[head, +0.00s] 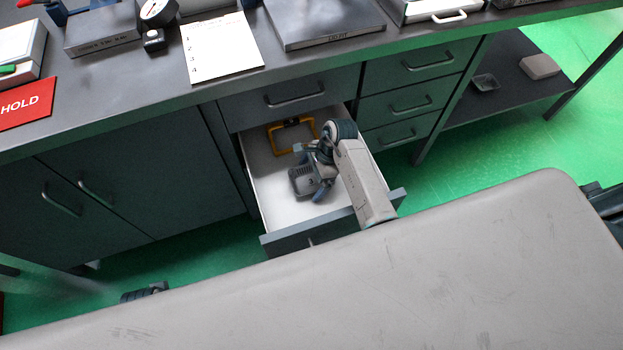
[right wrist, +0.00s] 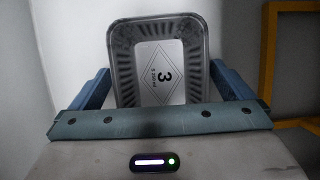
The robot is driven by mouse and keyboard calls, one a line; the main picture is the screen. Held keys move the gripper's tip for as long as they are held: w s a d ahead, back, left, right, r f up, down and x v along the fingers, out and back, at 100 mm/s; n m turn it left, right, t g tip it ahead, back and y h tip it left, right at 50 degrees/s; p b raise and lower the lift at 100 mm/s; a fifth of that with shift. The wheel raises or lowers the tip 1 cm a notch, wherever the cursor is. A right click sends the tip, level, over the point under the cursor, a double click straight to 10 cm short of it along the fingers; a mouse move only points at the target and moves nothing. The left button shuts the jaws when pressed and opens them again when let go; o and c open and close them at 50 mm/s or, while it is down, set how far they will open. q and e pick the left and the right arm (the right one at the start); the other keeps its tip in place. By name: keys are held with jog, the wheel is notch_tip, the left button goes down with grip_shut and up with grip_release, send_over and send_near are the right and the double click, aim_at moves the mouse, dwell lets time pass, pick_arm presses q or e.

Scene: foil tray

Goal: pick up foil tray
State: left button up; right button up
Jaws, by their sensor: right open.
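The foil tray (head: 300,182) lies in the open drawer (head: 268,192), near its front left part. In the right wrist view the foil tray (right wrist: 128,78) has ribbed sloping walls, a rounded rim and a white label with a "3" on its floor. My right gripper (head: 309,172) reaches down into the drawer at the tray. In the right wrist view its blue fingers (right wrist: 160,72) are spread, one on each side of the tray's near part. The near end of the tray is hidden behind the gripper body. I cannot tell whether the fingers touch it. My left gripper is not in view.
A yellow frame (head: 291,136) lies at the back of the drawer, to the tray's right in the right wrist view (right wrist: 268,75). Drawer walls surround the gripper. The worktop (head: 150,95) above holds boxes and a paper. A small dish (head: 486,82) sits on the lower shelf.

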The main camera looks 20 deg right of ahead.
jog(key=shift+f, duration=0.2)
dwell(0.4)
jog(key=c, duration=0.8)
